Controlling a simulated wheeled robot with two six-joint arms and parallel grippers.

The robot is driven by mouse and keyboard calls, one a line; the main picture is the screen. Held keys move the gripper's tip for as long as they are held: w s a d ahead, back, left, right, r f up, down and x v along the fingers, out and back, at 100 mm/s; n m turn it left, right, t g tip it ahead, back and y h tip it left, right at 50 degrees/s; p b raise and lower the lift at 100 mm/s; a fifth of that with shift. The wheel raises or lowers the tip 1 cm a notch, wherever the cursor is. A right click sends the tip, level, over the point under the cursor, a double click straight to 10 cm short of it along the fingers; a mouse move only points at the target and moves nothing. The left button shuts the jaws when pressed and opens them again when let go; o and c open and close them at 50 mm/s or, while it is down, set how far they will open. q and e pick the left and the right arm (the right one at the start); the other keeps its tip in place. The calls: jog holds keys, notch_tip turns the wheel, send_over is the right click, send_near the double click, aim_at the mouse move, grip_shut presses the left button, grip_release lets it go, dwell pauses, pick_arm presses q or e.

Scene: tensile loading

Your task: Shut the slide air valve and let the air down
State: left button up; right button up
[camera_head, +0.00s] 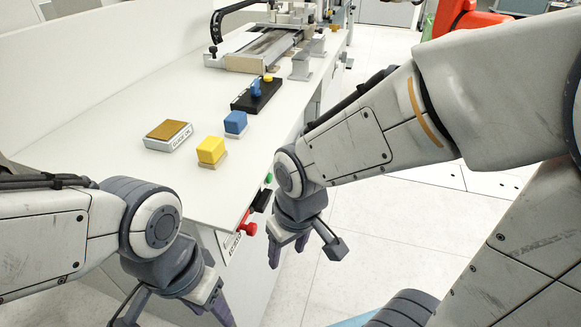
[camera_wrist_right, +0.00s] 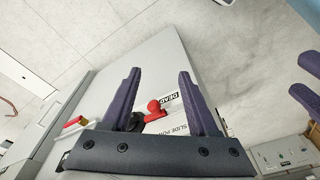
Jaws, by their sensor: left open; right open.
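A small red-handled valve (camera_wrist_right: 75,122) with a brass-coloured part shows at the left of the right wrist view, partly cut off by the gripper body; whether its handle is open or shut I cannot tell. A red knob (camera_wrist_right: 155,107) stands beside a label reading "SLIDE" on the bench's front panel; a red knob (camera_head: 249,229) also shows in the head view. My right gripper (camera_head: 288,250) is open and empty, in front of that panel, pointing down. In the wrist view its fingers (camera_wrist_right: 159,72) are spread apart. My left gripper (camera_head: 175,318) is open and empty at the bottom left.
On the bench top (camera_head: 110,125) are a yellow block (camera_head: 211,149), a blue block (camera_head: 235,122), a guide-oil pad (camera_head: 168,134) and a black holder (camera_head: 255,95). A machine slide (camera_head: 265,48) stands behind. A green button (camera_head: 268,178) is on the front.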

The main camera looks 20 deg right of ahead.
jog(key=w+d+f+m+t+b, duration=0.1)
jog(key=w+d+f+b, duration=0.3)
jog(key=w+f, duration=0.15)
jog(key=w+d+f+t+b, duration=0.1)
jog(key=w+d+f+b, duration=0.2)
jog(key=w+d+f, duration=0.3)
jog(key=w+d+f+n+t+y, duration=0.1)
jog(key=w+d+f+n+t, duration=0.1)
jog(key=w+d+n+t, duration=0.5)
jog(key=w+d+f+n+t+y, duration=0.1)
jog(key=w+f+n+t, duration=0.3)
jog(key=w, duration=0.6)
jog(key=w+d+f+n+t+y, duration=0.1)
jog(key=w+d+n+t, duration=0.25)
jog(key=w+n, duration=0.4)
pick_arm(q)
notch_tip(320, 180, down, 11)
jog(key=b, duration=0.1)
jog(key=shift+f, duration=0.15)
pick_arm(e)
jog(key=shift+m, duration=0.55)
jog(key=x, duration=1.1)
jog(key=shift+w+d, duration=0.15)
grip_shut()
jog(key=shift+f, duration=0.1)
